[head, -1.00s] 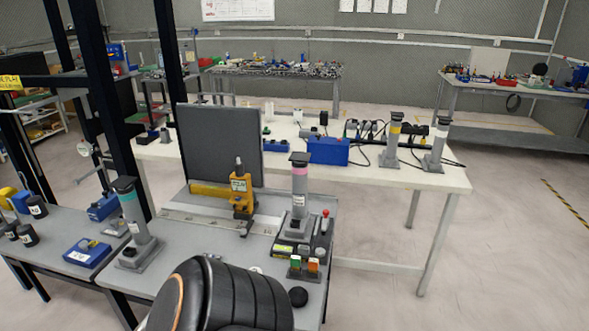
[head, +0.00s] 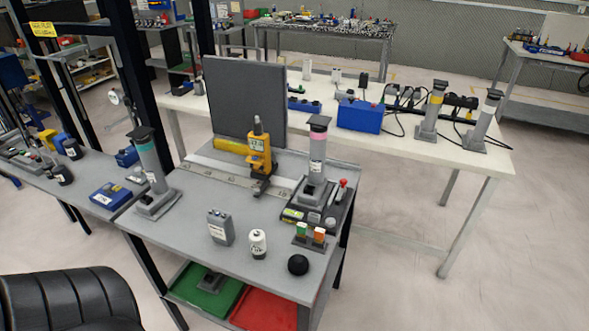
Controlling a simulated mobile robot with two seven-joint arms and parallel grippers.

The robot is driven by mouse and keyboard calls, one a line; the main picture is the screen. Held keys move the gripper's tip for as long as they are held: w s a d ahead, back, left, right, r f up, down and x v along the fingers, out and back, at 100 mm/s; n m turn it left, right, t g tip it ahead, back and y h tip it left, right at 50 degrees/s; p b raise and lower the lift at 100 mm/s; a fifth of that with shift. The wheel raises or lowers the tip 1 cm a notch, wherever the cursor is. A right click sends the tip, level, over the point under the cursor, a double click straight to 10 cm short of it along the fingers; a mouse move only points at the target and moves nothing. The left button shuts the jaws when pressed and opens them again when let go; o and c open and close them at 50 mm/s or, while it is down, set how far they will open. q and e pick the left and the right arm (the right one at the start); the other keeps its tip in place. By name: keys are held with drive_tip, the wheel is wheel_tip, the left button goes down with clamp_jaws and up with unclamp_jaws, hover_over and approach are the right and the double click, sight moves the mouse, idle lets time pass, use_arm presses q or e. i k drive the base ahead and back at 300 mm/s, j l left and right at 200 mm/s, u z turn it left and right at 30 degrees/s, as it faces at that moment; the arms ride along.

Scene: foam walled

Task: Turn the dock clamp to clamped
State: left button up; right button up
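I cannot read the clamp's setting at this size. Neither of my grippers is in the head view.
Green (head: 207,290) and red (head: 265,308) trays sit below. A black padded chair-like shape (head: 68,302) fills the lower left. Open floor lies right.

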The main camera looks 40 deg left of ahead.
sight(344, 182)
drive_tip(key=i+u, duration=0.1)
drive_tip(key=u, duration=0.35)
drive_tip(key=i+l+u, duration=0.1)
drive_tip(key=u, duration=0.35)
drive_tip(key=i+l+u, duration=0.1)
drive_tip(key=u, duration=0.35)
